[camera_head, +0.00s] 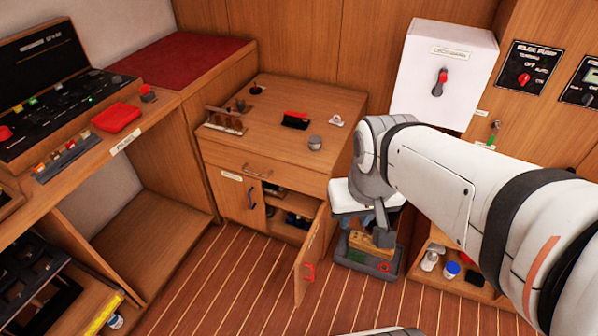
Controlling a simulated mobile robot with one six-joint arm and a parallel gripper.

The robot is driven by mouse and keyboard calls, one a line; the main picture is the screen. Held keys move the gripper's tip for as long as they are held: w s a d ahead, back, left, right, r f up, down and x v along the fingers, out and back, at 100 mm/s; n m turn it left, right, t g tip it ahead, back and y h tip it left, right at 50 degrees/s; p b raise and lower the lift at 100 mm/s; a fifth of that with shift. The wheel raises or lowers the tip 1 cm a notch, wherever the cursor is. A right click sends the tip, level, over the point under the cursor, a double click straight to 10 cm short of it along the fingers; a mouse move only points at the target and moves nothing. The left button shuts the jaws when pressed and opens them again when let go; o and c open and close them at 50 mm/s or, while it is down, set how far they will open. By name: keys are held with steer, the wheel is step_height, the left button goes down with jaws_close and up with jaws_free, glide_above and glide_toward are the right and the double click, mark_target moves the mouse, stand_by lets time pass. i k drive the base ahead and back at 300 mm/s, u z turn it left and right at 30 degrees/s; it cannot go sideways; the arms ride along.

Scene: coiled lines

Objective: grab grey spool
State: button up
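A small grey round thing (315,142), which looks like the grey spool, stands on the top of the wooden cabinet (270,130), near its right front corner. My white arm comes in from the right. Its grey wrist hangs to the right of the cabinet, and my gripper (382,238) points down in front of a grey tray (356,265), well below and to the right of the grey thing. The fingers are small and dark against the tray, so I cannot tell whether they are open or hold anything.
A red-and-black item (295,120) and a small white fitting (336,121) lie near the grey thing. A wooden rack (225,121) stands at left. The cabinet's lower right door (310,257) hangs open. A white box (442,75) is on the back wall.

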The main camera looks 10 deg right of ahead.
mark_target(315, 145)
steer(key=u, duration=1.8)
steer(key=k, duration=0.95)
steer(key=z, duration=1.6)
steer(key=i, duration=1)
steer(key=z, duration=0.1)
